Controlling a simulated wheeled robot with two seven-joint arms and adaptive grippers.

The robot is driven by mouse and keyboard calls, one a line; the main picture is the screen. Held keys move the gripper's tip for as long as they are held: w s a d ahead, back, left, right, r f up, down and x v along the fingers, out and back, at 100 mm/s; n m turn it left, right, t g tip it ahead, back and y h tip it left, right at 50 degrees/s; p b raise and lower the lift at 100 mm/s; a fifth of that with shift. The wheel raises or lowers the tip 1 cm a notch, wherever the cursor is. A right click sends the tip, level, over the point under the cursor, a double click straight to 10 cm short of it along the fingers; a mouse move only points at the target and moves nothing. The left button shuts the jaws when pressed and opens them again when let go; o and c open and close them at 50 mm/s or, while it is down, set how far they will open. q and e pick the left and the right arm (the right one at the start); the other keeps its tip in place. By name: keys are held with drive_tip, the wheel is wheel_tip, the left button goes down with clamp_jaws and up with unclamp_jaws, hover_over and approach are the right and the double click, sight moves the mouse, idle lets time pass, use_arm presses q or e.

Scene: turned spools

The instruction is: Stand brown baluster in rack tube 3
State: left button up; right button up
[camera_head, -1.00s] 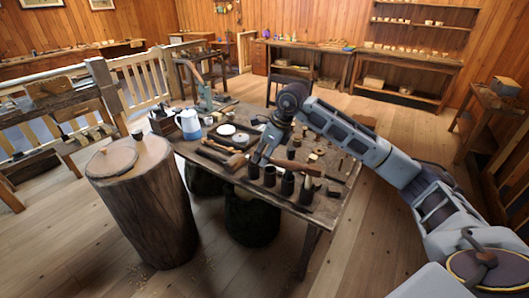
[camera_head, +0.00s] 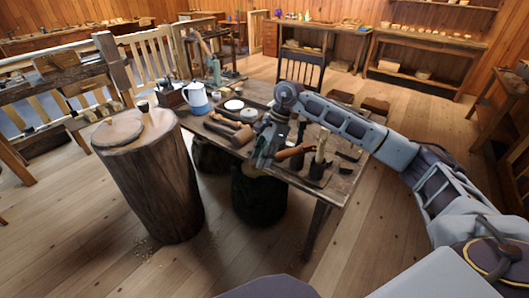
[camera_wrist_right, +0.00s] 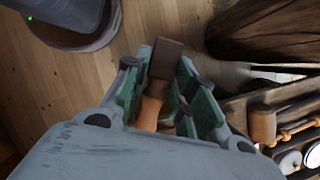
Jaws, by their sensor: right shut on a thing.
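My right gripper (camera_head: 262,157) is over the table's front edge, fingers pointing down. In the right wrist view its green-padded fingers (camera_wrist_right: 165,95) are shut on the brown baluster (camera_wrist_right: 150,112), which has a dark blocky end (camera_wrist_right: 167,58) and an orange-brown body. In the head view the baluster (camera_head: 294,153) sticks out to the right of the gripper, tilted close to level. A dark rack tube (camera_head: 317,172) stands right of the gripper with a pale spindle (camera_head: 320,147) upright in it. The gripper and baluster hide most other tubes, so I cannot tell tube 3. My left gripper is out of view.
A tall wooden stump (camera_head: 155,185) stands left of the table (camera_head: 345,180). A mallet (camera_head: 243,134), a blue-and-white jug (camera_head: 196,98) and white dishes (camera_head: 234,105) lie left of and behind the gripper. Dark small parts (camera_head: 348,155) lie at the table's right.

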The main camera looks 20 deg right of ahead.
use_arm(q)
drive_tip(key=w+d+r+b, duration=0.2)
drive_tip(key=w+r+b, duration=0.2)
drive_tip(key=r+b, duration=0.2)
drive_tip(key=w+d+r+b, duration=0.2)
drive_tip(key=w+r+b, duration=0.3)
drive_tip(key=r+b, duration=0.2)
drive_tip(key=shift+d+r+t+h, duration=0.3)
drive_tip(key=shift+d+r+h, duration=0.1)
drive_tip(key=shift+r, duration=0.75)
use_arm(e)
drive_tip(key=s+f+n+g+h, duration=0.2)
drive_tip(key=f+n, duration=0.6)
drive_tip(key=f, duration=0.1)
drive_tip(key=s+a+f+n+g+h, duration=0.1)
drive_tip(key=s+f+n+g+h, duration=0.1)
drive_tip(key=f+n, duration=0.7)
drive_tip(key=shift+s+a+f+h, duration=0.2)
drive_tip(key=shift+s+f+h, duration=0.1)
drive_tip(key=shift+s+f, duration=0.1)
